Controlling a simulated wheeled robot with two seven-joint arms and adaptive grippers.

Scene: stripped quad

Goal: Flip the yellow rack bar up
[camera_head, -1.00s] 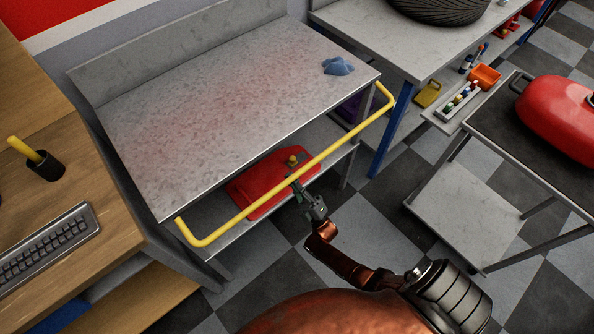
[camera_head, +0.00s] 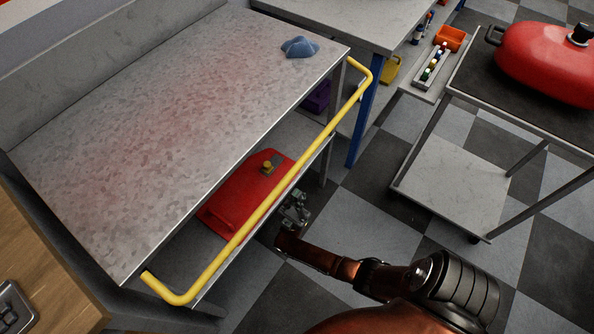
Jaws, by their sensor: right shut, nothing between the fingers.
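The yellow rack bar (camera_head: 267,204) runs along the front of the grey metal table (camera_head: 130,130), from its near left corner to its far right corner. It stands out from the table edge at about table-top height or a little below. My right gripper (camera_head: 295,205) is shut and empty. It is just on the outer side of the bar, near its middle, and looks lower than or level with it. A small gap shows between gripper and bar, and I cannot tell their exact depth. My left gripper is out of view.
A blue cloth (camera_head: 299,47) lies on the table top. A cart (camera_head: 465,185) with a red tank (camera_head: 550,62) stands at the right. Checkered floor between cart and table is free.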

